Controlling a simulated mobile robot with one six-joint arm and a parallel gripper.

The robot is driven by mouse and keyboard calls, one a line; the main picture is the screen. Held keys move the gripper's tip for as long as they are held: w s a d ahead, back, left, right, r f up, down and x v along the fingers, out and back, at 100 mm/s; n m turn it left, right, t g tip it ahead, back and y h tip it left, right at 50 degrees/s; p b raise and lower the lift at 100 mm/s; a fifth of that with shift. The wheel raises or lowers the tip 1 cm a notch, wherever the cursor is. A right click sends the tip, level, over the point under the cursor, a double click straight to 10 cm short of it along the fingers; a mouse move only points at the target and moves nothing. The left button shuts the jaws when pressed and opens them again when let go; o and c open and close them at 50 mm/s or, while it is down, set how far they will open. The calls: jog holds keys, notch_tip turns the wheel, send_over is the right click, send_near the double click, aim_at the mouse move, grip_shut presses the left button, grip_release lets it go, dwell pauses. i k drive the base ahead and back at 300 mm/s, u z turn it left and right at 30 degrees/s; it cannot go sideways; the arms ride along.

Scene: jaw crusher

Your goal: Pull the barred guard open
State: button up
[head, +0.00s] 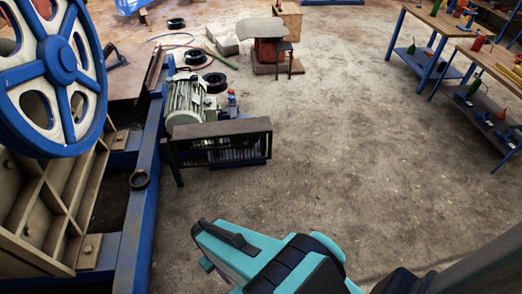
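The barred guard (220,143) is a dark rectangular frame with upright bars. It stands in front of the pale green motor (186,103), at the right side of the blue machine frame, and a dark post (174,165) shows at its left end. I cannot tell whether it is shut or ajar. My gripper (204,247), teal and black, is at the bottom middle of the head view, nearer the camera than the guard and apart from it. Its fingers are seen from behind and above, so their opening is hidden. Nothing shows held in it.
A large blue and cream flywheel (59,62) and the blue frame (147,205) fill the left side. Workbenches (440,20) with tools stand at the upper right. A stool-like stand (272,55) is behind the motor. The concrete floor (360,130) right of the guard is clear.

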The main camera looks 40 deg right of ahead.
aim_at(244, 126)
jog(key=z, duration=0.05)
jog(key=i, duration=1)
jog(key=u, duration=0.05)
